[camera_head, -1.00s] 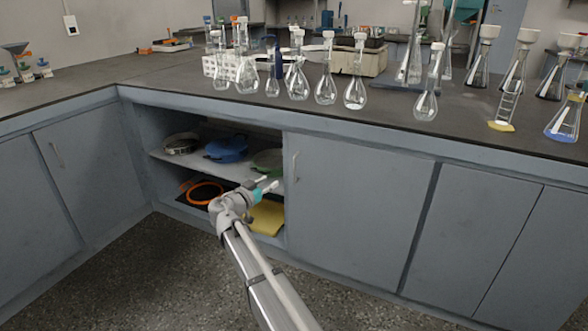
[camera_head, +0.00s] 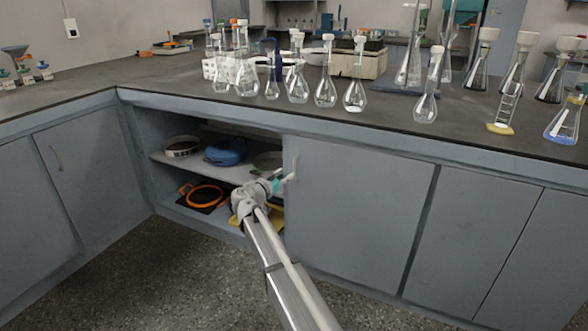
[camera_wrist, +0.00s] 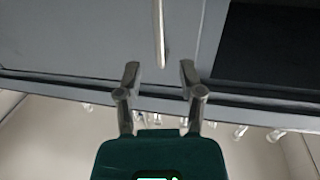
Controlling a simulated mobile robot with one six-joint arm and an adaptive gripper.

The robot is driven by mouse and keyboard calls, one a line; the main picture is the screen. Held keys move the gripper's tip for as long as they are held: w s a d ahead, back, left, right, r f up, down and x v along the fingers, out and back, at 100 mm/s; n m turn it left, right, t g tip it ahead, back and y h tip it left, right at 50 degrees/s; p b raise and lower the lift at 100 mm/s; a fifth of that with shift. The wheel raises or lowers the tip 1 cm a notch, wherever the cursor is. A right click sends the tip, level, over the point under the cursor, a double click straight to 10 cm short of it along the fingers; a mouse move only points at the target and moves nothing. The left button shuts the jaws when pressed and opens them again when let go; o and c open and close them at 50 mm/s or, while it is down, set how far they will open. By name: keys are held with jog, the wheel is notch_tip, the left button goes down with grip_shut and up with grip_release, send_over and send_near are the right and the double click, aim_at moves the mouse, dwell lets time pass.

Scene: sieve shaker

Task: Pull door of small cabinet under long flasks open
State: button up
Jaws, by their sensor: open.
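The grey cabinet door (camera_head: 355,215) below the bench with long-necked flasks (camera_head: 325,85) is shut. Its slim vertical metal handle (camera_head: 295,163) is near the door's left edge. My gripper (camera_head: 288,178) is open at the lower part of this handle, just left of or at it. In the wrist view, which looks upside down, the handle (camera_wrist: 159,32) comes down from the top edge, in line with the gap between the open fingers (camera_wrist: 159,73). The handle's end appears just beyond the fingertips. I cannot tell any contact.
An open compartment left of the door has a shelf (camera_head: 190,160) with a blue pan (camera_head: 226,152), and an orange-rimmed pan (camera_head: 204,195) below. Glass flasks stand along the bench top (camera_head: 180,75). The speckled floor (camera_head: 150,265) in front is clear.

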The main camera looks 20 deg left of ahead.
aim_at(294, 185)
jog(key=shift+x, duration=2.8)
grip_shut()
